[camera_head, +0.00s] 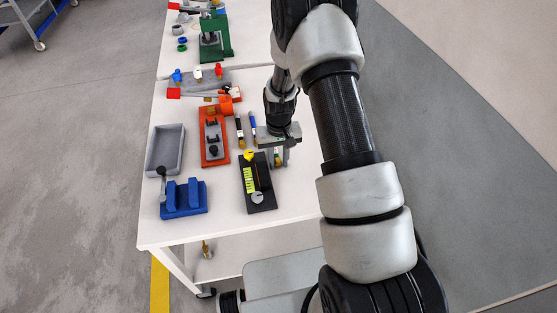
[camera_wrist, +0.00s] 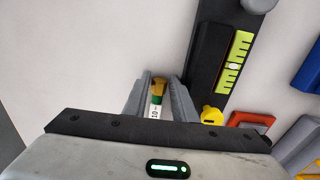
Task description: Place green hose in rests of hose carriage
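A slim piece with a brass-coloured end, a green band and a white label, seemingly the green hose (camera_wrist: 157,99), sits between my gripper's fingers in the wrist view. My gripper (camera_wrist: 160,92) appears shut on it, with a finger close against each side; most of its length is hidden. In the head view my gripper (camera_head: 278,160) is low at the table's right side, right of a black board with a lime scale (camera_head: 257,183). Which fixture is the hose carriage is unclear; a blue block with raised rests (camera_head: 184,198) stands at the front left.
A grey tray (camera_head: 165,150), an orange fixture (camera_head: 214,137) and two slim pieces, one blue-marked (camera_head: 252,126), occupy the white table (camera_head: 165,233). A green fixture (camera_head: 215,40) stands farther back. The table's front strip is clear.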

